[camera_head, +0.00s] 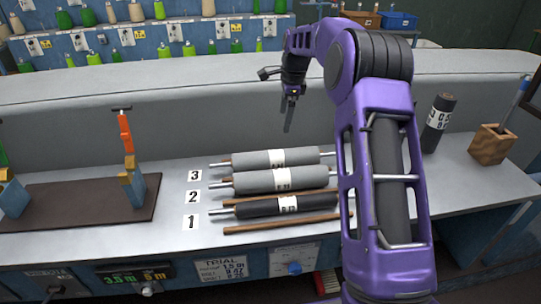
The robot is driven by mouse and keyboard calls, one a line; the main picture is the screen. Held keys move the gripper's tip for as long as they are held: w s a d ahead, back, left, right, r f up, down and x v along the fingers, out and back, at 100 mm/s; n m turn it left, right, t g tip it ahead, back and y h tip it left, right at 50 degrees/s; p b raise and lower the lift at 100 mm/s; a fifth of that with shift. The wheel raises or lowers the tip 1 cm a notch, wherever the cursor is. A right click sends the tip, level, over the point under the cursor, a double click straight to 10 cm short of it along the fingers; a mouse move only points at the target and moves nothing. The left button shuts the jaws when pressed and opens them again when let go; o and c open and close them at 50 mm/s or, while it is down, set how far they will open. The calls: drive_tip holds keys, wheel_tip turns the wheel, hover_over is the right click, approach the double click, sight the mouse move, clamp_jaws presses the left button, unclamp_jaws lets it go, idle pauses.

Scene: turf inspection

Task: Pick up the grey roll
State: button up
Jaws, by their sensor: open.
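Two grey rolls with white labels and metal end rods lie on the bench. The far grey roll (250,160) is beside the number 3 card, and the nearer grey roll (255,182) is beside the number 2 card. A dark, almost black roll (255,209) lies in front, beside the number 1 card. My purple arm hides part of the right ends of the lower rolls. My gripper (289,115) is open and empty, above and behind the rolls, pointing down, apart from them. Its fingers are small and seen nearly edge-on.
Wooden strips (282,223) lie along the rolls. A dark labelled roll (438,123) stands upright at right, near a wooden box (492,147) holding a tool. A brown board (70,205) with upright tools is at left. A padded grey ledge (180,95) runs behind.

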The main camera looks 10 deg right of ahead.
sight(277, 152)
drive_tip(key=f, duration=0.4)
drive_tip(key=w+f, duration=0.1)
drive_tip(key=f, duration=0.3)
drive_tip(key=a+f, duration=0.1)
drive_tip(key=f, duration=0.3)
drive_tip(key=shift+w+b, duration=0.3)
drive_tip(key=f, duration=0.3)
drive_tip(key=a+f, duration=0.1)
drive_tip(key=f, duration=0.1)
drive_tip(key=shift+w+f, duration=0.1)
drive_tip(key=shift+w, duration=0.2)
clamp_jaws()
drive_tip(key=shift+w, duration=0.1)
